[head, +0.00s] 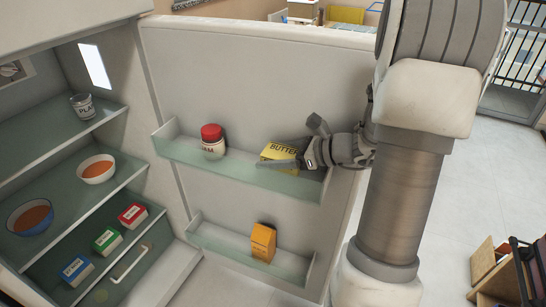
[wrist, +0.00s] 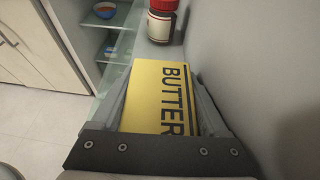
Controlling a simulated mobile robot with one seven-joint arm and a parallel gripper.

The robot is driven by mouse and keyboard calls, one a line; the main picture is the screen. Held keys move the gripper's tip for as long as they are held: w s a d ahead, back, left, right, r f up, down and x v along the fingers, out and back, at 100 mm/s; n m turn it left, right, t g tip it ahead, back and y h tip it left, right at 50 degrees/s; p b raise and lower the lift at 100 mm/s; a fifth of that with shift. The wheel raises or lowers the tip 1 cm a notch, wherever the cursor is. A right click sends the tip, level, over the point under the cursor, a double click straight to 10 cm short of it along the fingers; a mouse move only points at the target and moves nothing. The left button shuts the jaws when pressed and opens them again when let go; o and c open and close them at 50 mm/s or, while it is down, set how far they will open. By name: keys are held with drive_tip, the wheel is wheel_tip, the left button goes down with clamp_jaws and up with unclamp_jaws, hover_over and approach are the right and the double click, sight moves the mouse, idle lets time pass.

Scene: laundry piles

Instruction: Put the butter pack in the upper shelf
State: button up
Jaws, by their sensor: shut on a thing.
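The yellow butter pack (head: 279,153) is at the right end of the upper door shelf (head: 235,174), inside the open refrigerator door. My gripper (head: 284,162) reaches in from the right and is shut on the pack. In the wrist view the butter pack (wrist: 158,92) lies between the two fingers, its BUTTER label facing the camera. The fingers hide part of the pack in the head view. I cannot tell whether its underside touches the shelf floor.
A red-lidded jar (head: 213,141) stands on the same shelf, left of the pack with a gap. An orange carton (head: 263,242) stands on the lower door shelf (head: 216,237). Bowls, a glass (head: 82,106) and small boxes fill the fridge shelves at left.

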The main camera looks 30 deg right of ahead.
drive_tip(key=shift+f+b, duration=0.35)
drive_tip(key=shift+f, duration=0.15)
drive_tip(key=shift+f, duration=0.1)
drive_tip(key=o, duration=1.4)
drive_tip(key=shift+r+p, duration=0.3)
drive_tip(key=shift+r, duration=0.2)
drive_tip(key=p+v, duration=0.2)
drive_tip(key=v, duration=1)
drive_tip(key=shift+r+p, duration=0.2)
drive_tip(key=shift+p, duration=0.1)
